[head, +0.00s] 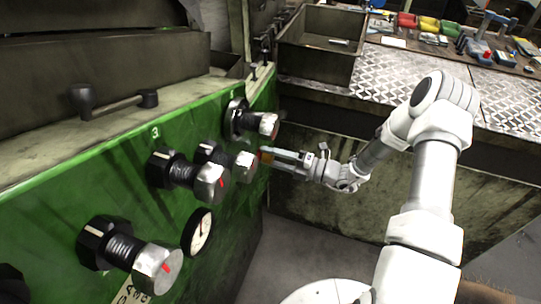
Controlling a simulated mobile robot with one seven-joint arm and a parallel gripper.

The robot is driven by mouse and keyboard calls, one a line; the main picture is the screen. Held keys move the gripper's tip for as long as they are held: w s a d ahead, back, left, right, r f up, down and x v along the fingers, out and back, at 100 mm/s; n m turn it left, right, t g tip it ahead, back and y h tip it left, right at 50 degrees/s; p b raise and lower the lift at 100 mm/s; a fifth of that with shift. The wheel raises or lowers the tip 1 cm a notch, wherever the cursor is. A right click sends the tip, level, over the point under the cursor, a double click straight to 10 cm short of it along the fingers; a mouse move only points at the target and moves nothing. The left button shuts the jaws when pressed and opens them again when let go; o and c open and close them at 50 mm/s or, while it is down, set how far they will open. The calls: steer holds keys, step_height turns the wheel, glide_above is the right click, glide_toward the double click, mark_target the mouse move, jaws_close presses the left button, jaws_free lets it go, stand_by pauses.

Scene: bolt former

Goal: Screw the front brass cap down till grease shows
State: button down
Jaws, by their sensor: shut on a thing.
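My gripper (272,155) is at the right end of the green machine front (130,190), reaching in from the right. Its fingers are shut on a small brass-coloured piece at their tips, which looks like the brass cap (265,157). Most of the cap is hidden by the fingers and it is very small here. I cannot tell how far down it sits, and I see no grease.
Several black threaded bolts with steel hex heads and red marks, such as this one (158,268), stick out of the green front near my gripper. A round gauge (198,232) sits among them. A metal bin (318,45) and a tread-plate bench (400,80) stand behind.

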steer(key=shift+c, duration=1.5)
jaws_free()
steer(key=v, duration=1.7)
steer(key=shift+d, duration=0.25)
steer(key=shift+s+r, duration=0.1)
